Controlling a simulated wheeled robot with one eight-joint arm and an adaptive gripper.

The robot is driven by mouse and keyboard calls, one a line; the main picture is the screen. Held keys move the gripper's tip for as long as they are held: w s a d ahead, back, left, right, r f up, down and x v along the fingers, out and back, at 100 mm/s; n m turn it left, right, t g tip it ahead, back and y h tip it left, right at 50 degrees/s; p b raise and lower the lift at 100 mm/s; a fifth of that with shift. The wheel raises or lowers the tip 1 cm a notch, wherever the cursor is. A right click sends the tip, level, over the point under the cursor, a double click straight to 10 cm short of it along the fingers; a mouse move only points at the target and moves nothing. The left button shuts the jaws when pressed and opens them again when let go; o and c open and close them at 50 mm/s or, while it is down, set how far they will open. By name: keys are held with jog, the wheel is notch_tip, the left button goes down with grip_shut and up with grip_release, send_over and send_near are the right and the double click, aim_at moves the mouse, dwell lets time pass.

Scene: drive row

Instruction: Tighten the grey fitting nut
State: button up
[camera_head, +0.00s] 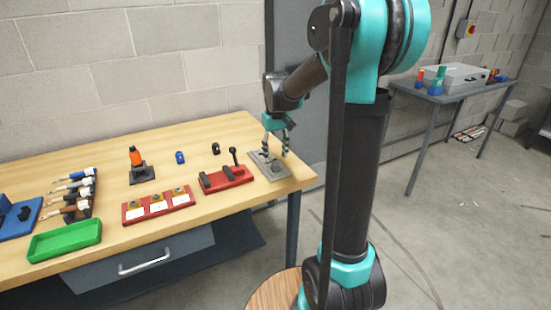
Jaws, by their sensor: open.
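A grey plate (274,172) lies at the right end of the wooden workbench. A small grey part stands on it, partly behind my gripper; at this size I cannot tell if it is the grey fitting nut.
A red block with a black lever (227,178) stands just left of the plate. A red three-place holder (158,205), a green tray (65,240), an orange-topped tool (136,160) and a tool rack (80,195) are farther left. The wooden bench (195,158) has free room between them.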

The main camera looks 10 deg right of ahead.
jog(key=shift+f, duration=1.15)
jog(key=c, duration=1.1)
grip_shut()
